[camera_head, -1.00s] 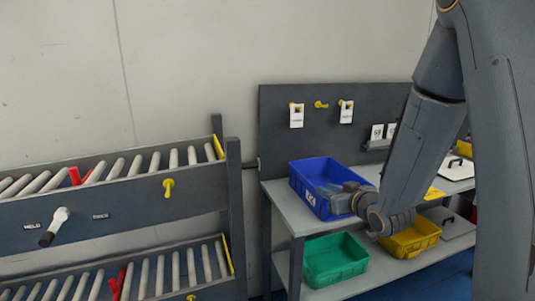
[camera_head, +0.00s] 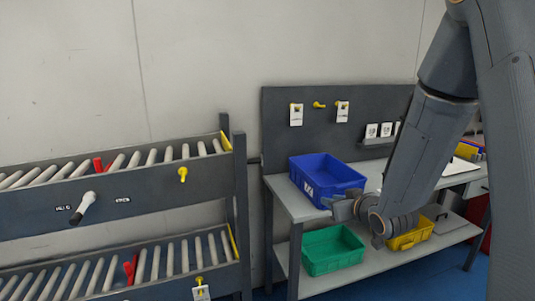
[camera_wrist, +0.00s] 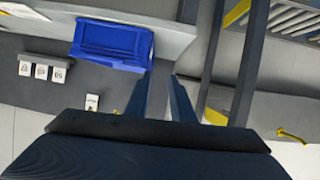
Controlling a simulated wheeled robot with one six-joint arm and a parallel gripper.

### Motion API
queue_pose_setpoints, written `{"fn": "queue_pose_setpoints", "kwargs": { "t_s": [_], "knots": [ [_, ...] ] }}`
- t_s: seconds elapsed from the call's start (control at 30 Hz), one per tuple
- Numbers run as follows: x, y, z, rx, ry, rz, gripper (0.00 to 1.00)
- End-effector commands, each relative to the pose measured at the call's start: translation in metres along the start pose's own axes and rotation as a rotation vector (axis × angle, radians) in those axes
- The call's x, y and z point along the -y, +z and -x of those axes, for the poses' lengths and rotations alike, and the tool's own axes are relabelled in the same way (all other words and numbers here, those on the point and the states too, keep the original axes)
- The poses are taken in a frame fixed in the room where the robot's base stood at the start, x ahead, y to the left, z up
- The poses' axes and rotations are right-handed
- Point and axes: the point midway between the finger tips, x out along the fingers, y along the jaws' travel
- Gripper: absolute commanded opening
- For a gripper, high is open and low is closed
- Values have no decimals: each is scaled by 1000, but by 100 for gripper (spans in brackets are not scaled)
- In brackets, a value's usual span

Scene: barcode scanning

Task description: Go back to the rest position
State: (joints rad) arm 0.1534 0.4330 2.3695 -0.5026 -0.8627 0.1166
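My gripper (camera_head: 343,208) hangs at the end of my bent arm, in front of the workbench and just beside the lower right of the blue bin (camera_head: 325,172) in the head view. In the wrist view its two fingers (camera_wrist: 160,95) stand apart with nothing seen between them. The blue bin also shows upside down beyond the fingers in the wrist view (camera_wrist: 108,42). Whether the gripper touches the bin cannot be told from the head view, but the wrist view shows a gap.
A grey workbench (camera_head: 290,200) carries the blue bin, with a green bin (camera_head: 332,252) and yellow bin (camera_head: 410,236) on its lower shelf. A roller rack (camera_head: 140,200) stands left, with a black-and-white handheld device (camera_head: 82,208) on its front. Blue floor shows lower right.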

Motion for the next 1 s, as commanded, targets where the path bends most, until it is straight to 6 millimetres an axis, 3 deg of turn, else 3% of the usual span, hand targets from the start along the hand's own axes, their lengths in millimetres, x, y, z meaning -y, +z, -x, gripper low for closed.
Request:
{"fn": "queue_pose_setpoints", "kwargs": {
  "t_s": [0.27, 0.47, 0.73, 0.9, 1.0],
  "knots": [
    [-4, 26, 19, 176, 66, -18, 22],
    [-1, 59, 53, 390, 125, -55, 22],
    [36, 119, 154, 820, 167, -169, 22],
    [68, 140, 214, 1034, 143, -240, 22],
    [82, 146, 237, 1110, 128, -267, 22]
  ]
}}
